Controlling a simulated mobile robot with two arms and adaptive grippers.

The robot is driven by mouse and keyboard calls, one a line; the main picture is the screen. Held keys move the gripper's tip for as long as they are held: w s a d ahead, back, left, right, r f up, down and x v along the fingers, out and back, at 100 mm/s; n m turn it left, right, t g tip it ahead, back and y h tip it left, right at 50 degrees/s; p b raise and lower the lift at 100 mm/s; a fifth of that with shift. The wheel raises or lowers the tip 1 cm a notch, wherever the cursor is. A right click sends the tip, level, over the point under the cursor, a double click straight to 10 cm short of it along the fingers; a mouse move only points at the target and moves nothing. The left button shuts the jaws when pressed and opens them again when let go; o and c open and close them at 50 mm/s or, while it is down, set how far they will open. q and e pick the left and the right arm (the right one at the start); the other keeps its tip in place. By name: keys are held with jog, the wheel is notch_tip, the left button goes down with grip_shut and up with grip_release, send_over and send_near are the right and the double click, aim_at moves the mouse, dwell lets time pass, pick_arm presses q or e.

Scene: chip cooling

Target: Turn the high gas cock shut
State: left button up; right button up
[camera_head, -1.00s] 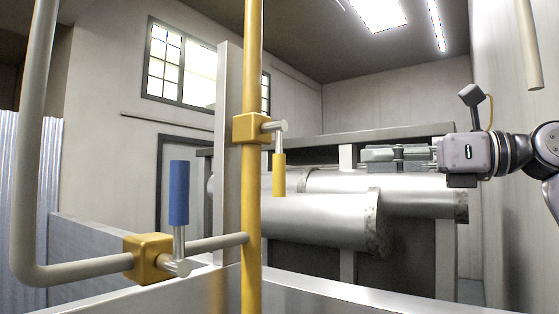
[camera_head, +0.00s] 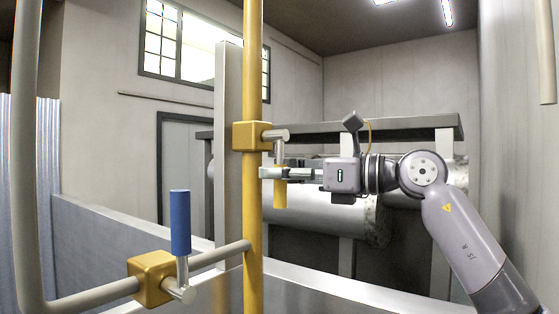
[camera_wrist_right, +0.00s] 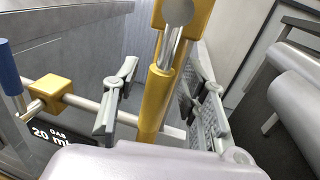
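The high gas cock (camera_head: 252,136) is a yellow block on the upright yellow pipe (camera_head: 252,220). Its yellow handle (camera_head: 281,198) hangs straight down from a metal stem; it also shows in the right wrist view (camera_wrist_right: 155,100). My right gripper (camera_head: 268,173) reaches in from the right at the handle's upper part and hides some of it. In the right wrist view the gripper's two fingers (camera_wrist_right: 165,85) stand open on either side of the handle, with gaps showing. My left gripper is not in view.
A lower yellow cock (camera_head: 152,278) with an upright blue handle (camera_head: 180,222) sits on the grey pipe (camera_head: 95,298) at lower left. A metal rail (camera_head: 330,290) crosses below. Large metal cylinders (camera_head: 320,215) lie behind my right gripper.

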jog(key=shift+w+a, duration=0.1)
jog(key=shift+a, duration=0.1)
jog(key=shift+c, duration=0.6)
grip_shut()
